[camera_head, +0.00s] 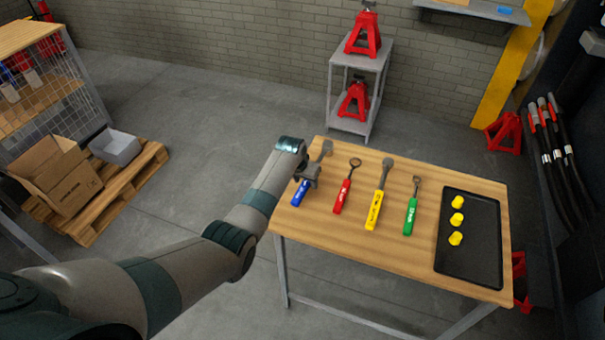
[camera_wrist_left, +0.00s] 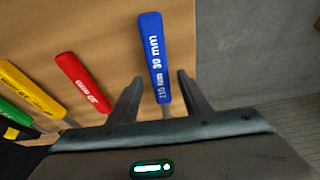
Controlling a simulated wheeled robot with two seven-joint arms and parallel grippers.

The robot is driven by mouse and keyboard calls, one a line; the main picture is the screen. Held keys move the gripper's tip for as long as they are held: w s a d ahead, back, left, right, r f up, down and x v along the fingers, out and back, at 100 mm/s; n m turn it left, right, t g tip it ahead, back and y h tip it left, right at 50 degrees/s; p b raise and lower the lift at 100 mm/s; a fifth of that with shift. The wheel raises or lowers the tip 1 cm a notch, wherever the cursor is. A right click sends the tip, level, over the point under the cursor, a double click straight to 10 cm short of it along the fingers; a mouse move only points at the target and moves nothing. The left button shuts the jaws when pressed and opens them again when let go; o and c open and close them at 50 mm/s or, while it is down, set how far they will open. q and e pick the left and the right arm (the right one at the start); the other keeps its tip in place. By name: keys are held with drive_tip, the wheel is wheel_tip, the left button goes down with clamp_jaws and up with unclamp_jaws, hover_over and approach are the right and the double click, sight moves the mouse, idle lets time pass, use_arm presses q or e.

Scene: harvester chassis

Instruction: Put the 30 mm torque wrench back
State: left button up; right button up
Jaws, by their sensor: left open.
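The blue-handled 30 mm torque wrench (camera_head: 301,192) lies at the left end of the wooden table (camera_head: 400,266). In the left wrist view its blue handle (camera_wrist_left: 154,50) reads "30 mm", and its shaft runs down between my fingers. My left gripper (camera_head: 308,174) is over this wrench in the head view. In the left wrist view the gripper (camera_wrist_left: 158,95) is open, with one finger on each side of the wrench and gaps beside it. The wrench's far end is partly hidden by my gripper. My right gripper is not in view.
Red (camera_head: 343,196), yellow (camera_head: 375,208) and green (camera_head: 410,215) handled wrenches lie to the right in a row. A black tray (camera_head: 482,250) with yellow pieces (camera_head: 457,219) is at the table's right. A grey stand (camera_head: 338,92) with red jacks stands behind.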

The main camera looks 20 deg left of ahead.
use_arm(q)
drive_tip(key=shift+v, duration=0.95)
drive_tip(key=b+v, duration=0.2)
drive_tip(key=v, duration=1.3)
drive_tip(key=shift+r+b, duration=0.35)
drive_tip(key=shift+b, duration=0.05)
